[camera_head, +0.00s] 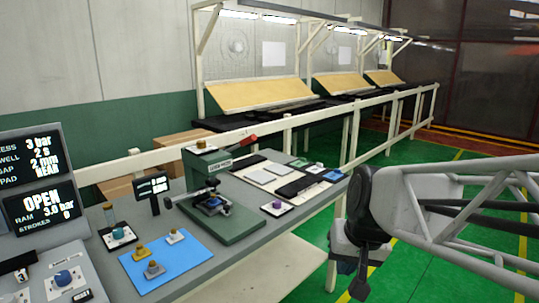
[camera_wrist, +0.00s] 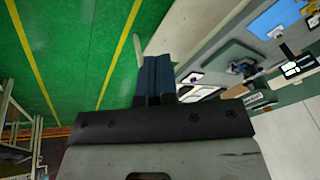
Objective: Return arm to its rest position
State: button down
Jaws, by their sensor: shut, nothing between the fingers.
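My gripper (camera_wrist: 158,62) shows in the wrist view with its two dark blue fingers pressed together and nothing between them. In the head view my gripper (camera_head: 346,266) hangs low at the right, beside the bench's right end and over the green floor. My arm reaches in from the right edge, and its black wrist joint partly covers the gripper. The grey workbench (camera_head: 262,243) lies to the left of the gripper, which appears apart from everything on it.
A green press (camera_head: 228,216) stands on the bench. A blue mat (camera_head: 190,262) with several small knobbed parts lies in front of it. Display screens (camera_head: 40,205) stand at left. White pads and a black tray lie toward the bench's right end. Open green floor (camera_head: 430,262) surrounds my arm.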

jog(key=s+d+f+h, duration=0.2)
jog(key=s+d, duration=0.2)
jog(key=s, duration=0.6)
jog(key=shift+s+f+n+g, duration=0.15)
jog(key=shift+s+n+g, duration=0.15)
jog(key=shift+n, duration=0.1)
